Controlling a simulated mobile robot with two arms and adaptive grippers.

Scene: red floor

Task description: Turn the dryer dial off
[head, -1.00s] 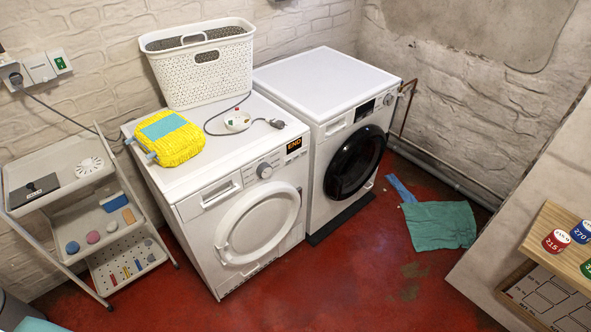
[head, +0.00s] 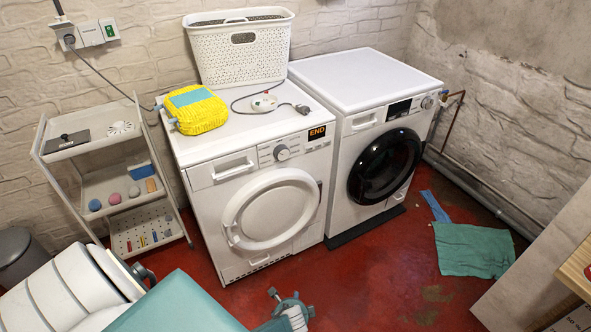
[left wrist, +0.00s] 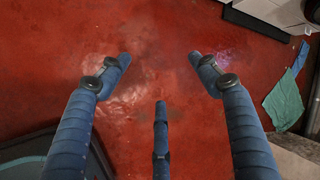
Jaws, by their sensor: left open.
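The dryer (head: 205,176) is the white machine on the left, with a white round door. Its grey round dial (head: 283,152) sits on the front panel, left of a display (head: 317,132) reading END. The dial's setting is too small to read. My left gripper (head: 285,306) is low at the bottom of the head view, in front of and below the dryer, apart from the dial. In the left wrist view its blue fingers (left wrist: 160,80) are spread and empty above the red floor. My right gripper is not in view.
A second white machine (head: 365,85) with a black door stands right of the dryer. A basket (head: 270,62), yellow bundle (head: 200,118) and power strip (head: 264,103) sit on the dryer. A trolley (head: 75,205) stands left; a green cloth (head: 475,250) lies on the floor.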

